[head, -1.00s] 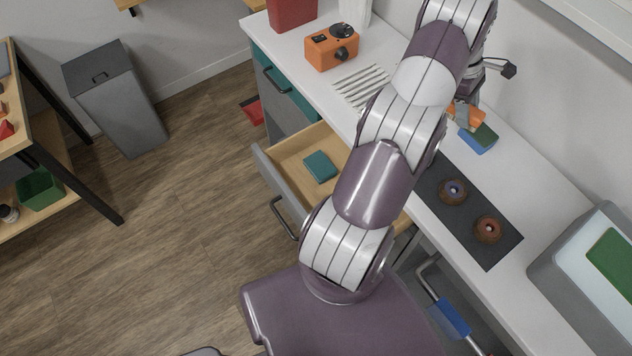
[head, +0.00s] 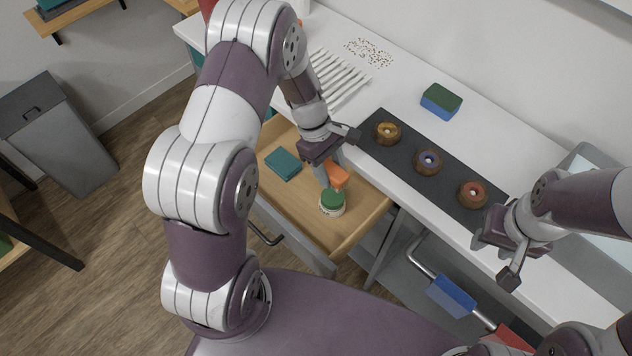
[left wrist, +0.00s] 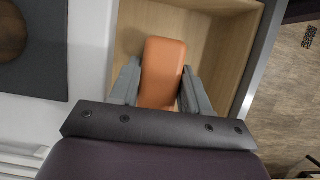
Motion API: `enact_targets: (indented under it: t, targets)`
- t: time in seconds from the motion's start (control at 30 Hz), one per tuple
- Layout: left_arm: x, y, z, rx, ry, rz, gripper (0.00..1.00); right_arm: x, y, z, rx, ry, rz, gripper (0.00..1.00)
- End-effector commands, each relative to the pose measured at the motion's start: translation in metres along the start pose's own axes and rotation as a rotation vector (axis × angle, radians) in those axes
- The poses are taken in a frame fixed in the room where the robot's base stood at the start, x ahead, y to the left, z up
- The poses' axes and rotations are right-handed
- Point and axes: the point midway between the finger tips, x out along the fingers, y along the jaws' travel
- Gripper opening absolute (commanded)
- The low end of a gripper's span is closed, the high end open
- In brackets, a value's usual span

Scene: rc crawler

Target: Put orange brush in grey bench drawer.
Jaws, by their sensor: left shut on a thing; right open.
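My left gripper (head: 333,174) is shut on the orange brush (head: 340,177) above the open bench drawer (head: 300,202). The left wrist view shows the brush (left wrist: 162,72) between both fingers, with the pale wood interior of the drawer (left wrist: 225,48) behind it. A round item with a green top and pale side (head: 332,201) is just below the brush in the head view; I cannot tell whether they touch. A teal block (head: 283,163) lies in the drawer. My right gripper (head: 497,258) is open and empty near the front edge of the bench at the right.
White slats (head: 335,80) lie behind the drawer. A handle with a blue grip (head: 451,295) is right of the drawer. A grey bin (head: 60,135) stands at left.

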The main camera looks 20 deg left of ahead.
Motion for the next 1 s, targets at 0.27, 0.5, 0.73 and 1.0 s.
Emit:
enact_targets:
  t: [0.27, 0.5, 0.73, 1.0]
  targets:
    - [0.017, -0.039, -0.065, 0.004, -0.002, -0.005, 0.16, -0.006, 0.0, -0.001, 0.0, 0.001, 0.0, 0.43]
    - [0.028, -0.062, -0.11, 0.009, -0.001, -0.005, 0.16, -0.009, 0.0, -0.001, 0.0, 0.0, 0.0, 0.43]
    - [0.06, -0.064, -0.127, 0.01, -0.002, -0.006, 0.16, -0.012, 0.0, -0.002, 0.0, 0.0, 0.0, 0.43]
    - [0.066, -0.064, -0.129, 0.011, 0.0, -0.004, 0.16, -0.011, 0.0, -0.002, 0.0, 0.0, 0.0, 0.43]
